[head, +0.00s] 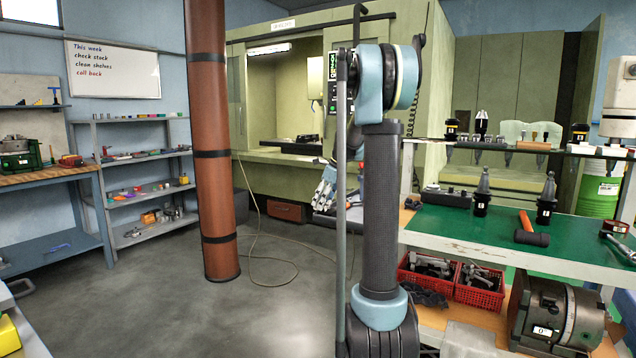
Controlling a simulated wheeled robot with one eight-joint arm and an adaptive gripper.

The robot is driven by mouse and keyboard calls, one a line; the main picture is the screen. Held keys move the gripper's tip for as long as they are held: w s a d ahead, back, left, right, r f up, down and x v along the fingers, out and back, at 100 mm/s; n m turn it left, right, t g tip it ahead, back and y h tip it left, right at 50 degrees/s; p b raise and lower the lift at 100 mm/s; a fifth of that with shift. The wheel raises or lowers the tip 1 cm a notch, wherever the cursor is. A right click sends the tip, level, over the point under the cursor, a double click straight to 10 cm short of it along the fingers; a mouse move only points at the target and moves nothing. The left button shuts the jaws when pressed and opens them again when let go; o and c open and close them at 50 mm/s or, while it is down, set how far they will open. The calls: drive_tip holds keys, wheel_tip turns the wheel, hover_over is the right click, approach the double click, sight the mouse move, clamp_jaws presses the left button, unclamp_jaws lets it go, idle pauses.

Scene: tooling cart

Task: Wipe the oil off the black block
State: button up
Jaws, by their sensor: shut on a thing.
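A black block (447,197) lies on the left part of the green mat on the cart's top, right of my arm. It has small raised or light spots along its top; I cannot make out oil on it at this size.
The cart's green mat (470,228) also bears tool holders (482,195) and a hammer (531,232). An upper shelf (500,146) hangs above it. Red baskets (481,288) and a chuck (555,315) sit below. A brown pillar (213,150) stands left; floor around it is open.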

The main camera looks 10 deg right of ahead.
drive_tip(key=shift+w+a+r, duration=0.1)
drive_tip(key=shift+w+a, duration=0.1)
wheel_tip(320, 180, up, 3)
drive_tip(key=shift+s+d+f, duration=0.1)
drive_tip(key=shift+s+f, duration=0.05)
drive_tip(key=shift+f, duration=0.05)
drive_tip(key=shift+r, duration=2.65)
